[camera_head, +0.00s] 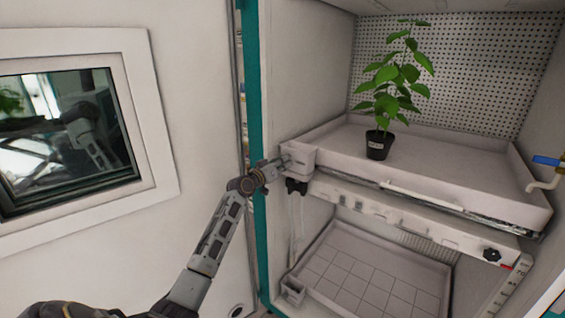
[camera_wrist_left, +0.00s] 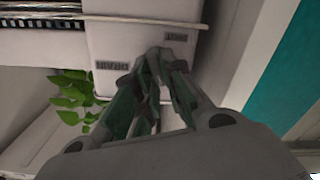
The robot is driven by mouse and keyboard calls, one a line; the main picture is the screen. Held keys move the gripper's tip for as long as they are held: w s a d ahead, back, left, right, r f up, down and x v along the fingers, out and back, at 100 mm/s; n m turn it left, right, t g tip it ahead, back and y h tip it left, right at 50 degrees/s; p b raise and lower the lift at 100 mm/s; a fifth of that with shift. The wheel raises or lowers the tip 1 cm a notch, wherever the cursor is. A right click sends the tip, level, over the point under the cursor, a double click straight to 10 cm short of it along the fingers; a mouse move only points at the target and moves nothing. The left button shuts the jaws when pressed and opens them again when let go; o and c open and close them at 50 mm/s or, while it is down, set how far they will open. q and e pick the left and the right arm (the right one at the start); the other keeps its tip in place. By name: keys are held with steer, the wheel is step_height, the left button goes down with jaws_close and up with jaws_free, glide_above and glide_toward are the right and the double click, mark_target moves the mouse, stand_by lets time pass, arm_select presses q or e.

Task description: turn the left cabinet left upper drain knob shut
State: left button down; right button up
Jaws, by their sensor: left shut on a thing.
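The upper tray's drain box (camera_head: 299,161) is a pale block at the tray's front left corner in the left cabinet. In the left wrist view the drain box (camera_wrist_left: 118,35) fills the top middle, with a dark DRAIN label (camera_wrist_left: 112,65) and a smaller label, seemingly SHUT (camera_wrist_left: 175,37). My left gripper (camera_head: 280,163) reaches the box front from the left. In the wrist view my left gripper (camera_wrist_left: 164,62) has its fingers closed at the box face, between the labels. It is shut on the drain knob, which the fingers mostly hide, so its turn angle cannot be read. My right gripper is out of view.
A potted plant (camera_head: 379,145) stands in the upper tray (camera_head: 460,158). A black knob-like part (camera_head: 296,186) sits just under the drain box. A lower tray (camera_head: 375,275) is below. The teal door post (camera_head: 262,235) is close beside my left forearm.

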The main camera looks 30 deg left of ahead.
arm_select(q)
steer(key=shift+w+a+f+n+p, duration=0.15)
steer(key=shift+n+p, duration=0.85)
steer(key=shift+n, duration=1.25)
steer(key=shift+s+f+n+p, duration=0.1)
steer(key=shift+n+p, duration=0.9)
steer(key=shift+n, duration=1.3)
steer(key=shift+w+a+f+n+p, duration=0.15)
steer(key=shift+n+p, duration=0.85)
steer(key=shift+n, duration=1.25)
steer(key=shift+s, duration=0.1)
steer(key=c, duration=1.6)
jaws_free()
steer(key=shift+o, duration=0.4)
steer(key=shift+d+f, duration=0.1)
